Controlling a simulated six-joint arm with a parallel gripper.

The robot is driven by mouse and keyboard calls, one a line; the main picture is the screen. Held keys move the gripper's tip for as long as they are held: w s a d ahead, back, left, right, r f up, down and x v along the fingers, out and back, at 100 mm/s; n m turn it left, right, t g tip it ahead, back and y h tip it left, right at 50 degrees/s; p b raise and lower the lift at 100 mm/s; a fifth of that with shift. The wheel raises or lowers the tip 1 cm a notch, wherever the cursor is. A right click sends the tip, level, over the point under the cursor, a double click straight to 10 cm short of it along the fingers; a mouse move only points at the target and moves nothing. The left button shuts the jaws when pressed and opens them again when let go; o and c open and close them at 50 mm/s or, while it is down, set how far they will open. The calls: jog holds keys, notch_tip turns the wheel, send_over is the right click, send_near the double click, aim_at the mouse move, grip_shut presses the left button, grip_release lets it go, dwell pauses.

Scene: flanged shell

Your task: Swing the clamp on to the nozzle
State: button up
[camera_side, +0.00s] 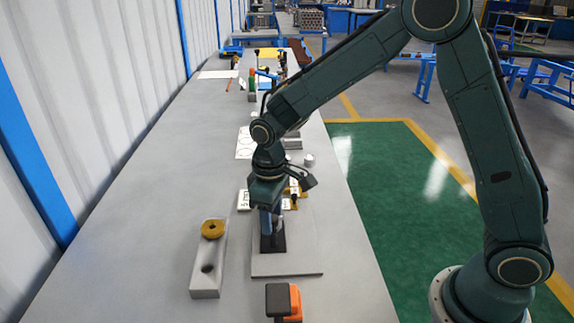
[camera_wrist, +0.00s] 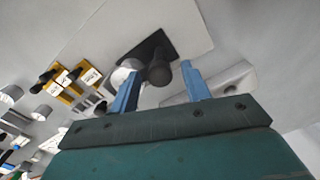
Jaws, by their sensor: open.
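My gripper (camera_side: 267,226) points down over a dark base plate (camera_side: 274,245) on a pale grey plate. In the wrist view the two blue fingers of my gripper (camera_wrist: 160,72) stand apart. A dark round-ended part (camera_wrist: 159,74) shows between them, with a pale cylinder (camera_wrist: 124,72) close by the left finger. Both rise from the dark base plate (camera_wrist: 150,48). I cannot tell which part is the clamp and which is the nozzle, or whether a finger touches either one. In the side view my gripper mostly hides these parts.
A grey block (camera_side: 207,280) with a brass ring (camera_side: 213,229) and a dark hole lies left of the work. An orange and black object (camera_side: 294,301) stands at the front. Yellow labelled pieces (camera_wrist: 79,84) lie beside the plate. The bench's left side is clear.

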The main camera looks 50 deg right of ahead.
aim_at(273, 217)
notch_tip(273, 217, up, 14)
jog(key=shift+f, duration=0.25)
dwell(0.3)
dwell(0.3)
jog(key=s+d+r+m+t, duration=0.1)
jog(key=s+d+r+t, duration=0.15)
jog(key=s, duration=0.35)
jog(key=s+d+r+m+t, duration=0.1)
jog(key=s+d+r, duration=0.3)
jog(key=s, duration=0.2)
jog(key=s+d+f+m+t, duration=0.1)
jog(key=s+d+m+t, duration=0.1)
jog(key=s, duration=0.9)
jog(key=shift+s+d+f+m, duration=0.3)
jog(key=shift+s+d, duration=0.1)
jog(key=shift+d, duration=0.4)
